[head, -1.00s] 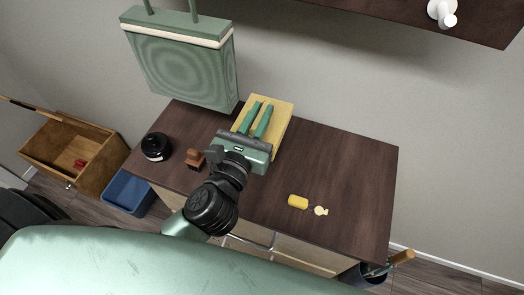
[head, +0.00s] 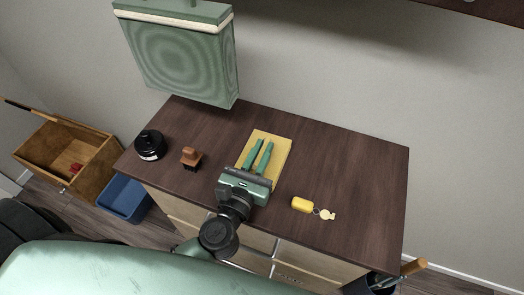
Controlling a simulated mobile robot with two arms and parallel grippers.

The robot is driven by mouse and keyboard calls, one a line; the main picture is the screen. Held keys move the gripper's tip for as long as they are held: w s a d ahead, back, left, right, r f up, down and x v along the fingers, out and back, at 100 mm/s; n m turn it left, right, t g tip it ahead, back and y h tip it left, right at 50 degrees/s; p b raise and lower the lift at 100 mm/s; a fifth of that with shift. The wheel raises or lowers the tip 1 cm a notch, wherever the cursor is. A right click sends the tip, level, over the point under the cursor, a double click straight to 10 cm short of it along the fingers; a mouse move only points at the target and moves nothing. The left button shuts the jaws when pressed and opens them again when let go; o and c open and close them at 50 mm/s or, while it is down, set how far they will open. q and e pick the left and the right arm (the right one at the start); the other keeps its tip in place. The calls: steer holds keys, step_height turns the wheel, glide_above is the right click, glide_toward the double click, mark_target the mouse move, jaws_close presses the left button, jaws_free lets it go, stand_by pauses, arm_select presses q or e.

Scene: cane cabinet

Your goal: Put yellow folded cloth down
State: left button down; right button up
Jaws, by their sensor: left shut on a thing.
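The yellow folded cloth (head: 277,150) is a flat rectangle at the middle of the dark brown cabinet top (head: 340,180). My left gripper (head: 258,157) is shut on it, with its two green fingers lying over the cloth. The cloth looks low over the top or flat on it; I cannot tell if it touches. The fingers hide part of the cloth. My right gripper is not in view.
A brown stamp-like object (head: 191,157) and a black round object (head: 150,145) stand on the left of the top. A yellow block (head: 302,205) with a pale tag (head: 327,215) lies at the front right. The right part is clear. A green hanging panel (head: 180,55) is behind.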

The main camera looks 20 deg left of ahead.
arm_select(q)
steer(key=shift+f, duration=0.15)
steer(key=c, duration=1.4)
jaws_free()
